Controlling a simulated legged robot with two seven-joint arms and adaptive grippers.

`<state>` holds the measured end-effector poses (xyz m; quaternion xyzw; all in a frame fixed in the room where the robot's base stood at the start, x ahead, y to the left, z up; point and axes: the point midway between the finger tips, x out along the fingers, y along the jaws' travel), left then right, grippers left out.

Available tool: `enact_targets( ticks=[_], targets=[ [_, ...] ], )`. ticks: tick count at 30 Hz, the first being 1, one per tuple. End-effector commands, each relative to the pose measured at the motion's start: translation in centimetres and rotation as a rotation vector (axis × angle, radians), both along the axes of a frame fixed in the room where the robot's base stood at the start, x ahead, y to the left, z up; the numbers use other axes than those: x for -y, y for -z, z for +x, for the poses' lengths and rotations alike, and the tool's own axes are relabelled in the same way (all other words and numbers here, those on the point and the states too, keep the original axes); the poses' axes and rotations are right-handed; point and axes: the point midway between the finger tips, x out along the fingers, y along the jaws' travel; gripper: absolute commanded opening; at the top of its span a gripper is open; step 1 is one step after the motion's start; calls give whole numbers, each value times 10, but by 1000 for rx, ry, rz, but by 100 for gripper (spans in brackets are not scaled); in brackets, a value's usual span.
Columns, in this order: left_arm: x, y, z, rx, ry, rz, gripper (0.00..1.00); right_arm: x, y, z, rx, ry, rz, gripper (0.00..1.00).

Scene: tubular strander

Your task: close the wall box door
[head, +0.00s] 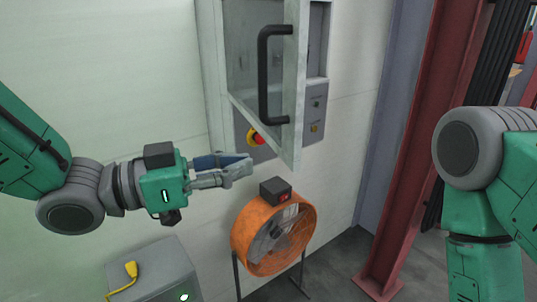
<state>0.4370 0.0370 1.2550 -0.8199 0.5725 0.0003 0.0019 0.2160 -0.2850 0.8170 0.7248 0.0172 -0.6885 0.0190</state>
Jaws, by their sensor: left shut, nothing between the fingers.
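The wall box door (292,82) stands open at the top middle of the head view, swung out from the wall box (216,75). It has a window and a black bar handle (264,75). My left gripper (248,166) is shut and empty, pointing right, just below the door's lower edge in the picture. I cannot tell whether it touches anything. My right arm shows at the right edge, but its gripper is out of view.
A panel with a red and yellow emergency button (256,138) is behind the door. An orange drum fan (272,238) stands below my left gripper. A grey box (165,272) with a yellow plug is at the bottom left. A red steel column (425,140) stands right of the door.

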Motion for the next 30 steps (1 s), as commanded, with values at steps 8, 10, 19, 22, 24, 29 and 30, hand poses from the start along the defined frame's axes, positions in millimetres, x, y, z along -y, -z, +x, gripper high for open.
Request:
enact_targets(
  ticks=[8,10,19,22,24,29,30],
  targets=[
    [37,0,13,0,0,1,0,0,-9,0,0,0,0,40],
    [40,0,14,0,0,1,0,0,-9,0,0,0,0,40],
    [42,1,16,-1,-2,0,0,0,-9,0,0,0,0,40],
    [42,1,16,-1,-2,1,0,0,-9,0,0,0,0,40],
    [43,1,16,-1,-4,1,0,0,-9,0,0,0,0,40],
    [50,1,18,-1,-23,1,0,0,-8,0,0,0,0,40],
    [54,1,20,-1,-33,2,0,0,-7,0,0,0,0,40]
  ],
)
